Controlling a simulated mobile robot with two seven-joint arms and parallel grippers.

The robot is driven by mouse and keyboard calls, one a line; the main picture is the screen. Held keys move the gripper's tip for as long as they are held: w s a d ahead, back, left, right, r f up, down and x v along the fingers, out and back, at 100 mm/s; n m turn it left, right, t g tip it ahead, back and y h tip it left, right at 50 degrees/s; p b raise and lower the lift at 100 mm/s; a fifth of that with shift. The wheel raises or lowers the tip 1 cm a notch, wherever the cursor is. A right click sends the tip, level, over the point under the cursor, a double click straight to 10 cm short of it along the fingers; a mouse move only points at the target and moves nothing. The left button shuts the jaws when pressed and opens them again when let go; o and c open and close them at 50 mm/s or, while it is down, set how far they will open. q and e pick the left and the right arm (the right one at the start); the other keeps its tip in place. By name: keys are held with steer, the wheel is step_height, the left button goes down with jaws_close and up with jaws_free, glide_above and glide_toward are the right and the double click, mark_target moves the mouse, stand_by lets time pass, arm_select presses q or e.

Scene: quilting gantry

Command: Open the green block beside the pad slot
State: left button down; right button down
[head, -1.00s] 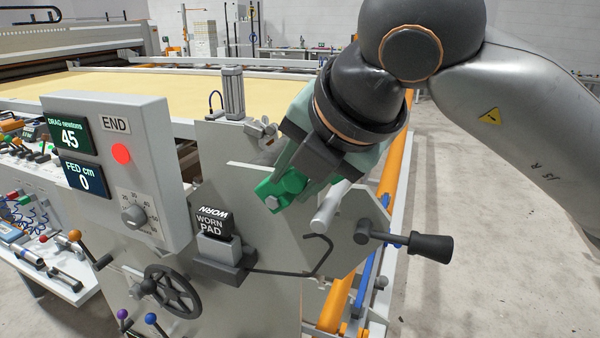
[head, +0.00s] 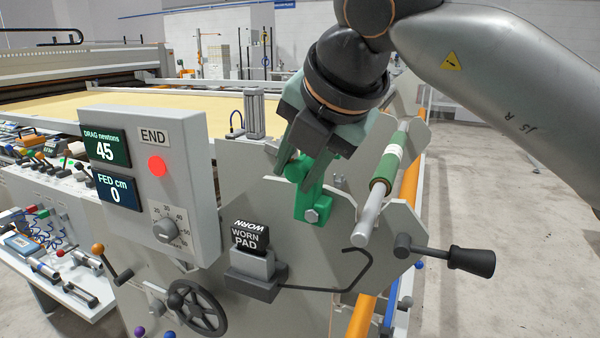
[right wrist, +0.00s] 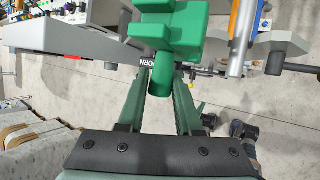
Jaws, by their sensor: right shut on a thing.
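The green block (head: 313,203) is hinged on a bolt on the grey side plate and stands nearly upright, its upper part swung up from the bolt. My right gripper (head: 297,172) is shut on the block's round green knob; in the right wrist view the knob (right wrist: 163,82) lies between the two fingers (right wrist: 163,92). The black worn pad (head: 250,237) sits in its grey slot (head: 254,274), below and to the left of the block. My left gripper is not in view.
A green roller (head: 388,166) with a pale shaft lies to the right of the block. A black crank handle (head: 470,261) sticks out at the right. The control box (head: 196,150) with its displays stands at the left, and a handwheel (head: 197,307) is below it.

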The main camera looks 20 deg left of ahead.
steer(key=shift+s+a+f, duration=0.15)
steer(key=shift+f, duration=0.2)
steer(key=c, duration=0.6)
jaws_free()
steer(key=shift+r, duration=0.1)
steer(key=shift+r, duration=0.15)
steer(key=shift+r, duration=0.2)
steer(key=v, duration=1.2)
steer(key=shift+b, duration=0.35)
steer(key=shift+f, duration=0.1)
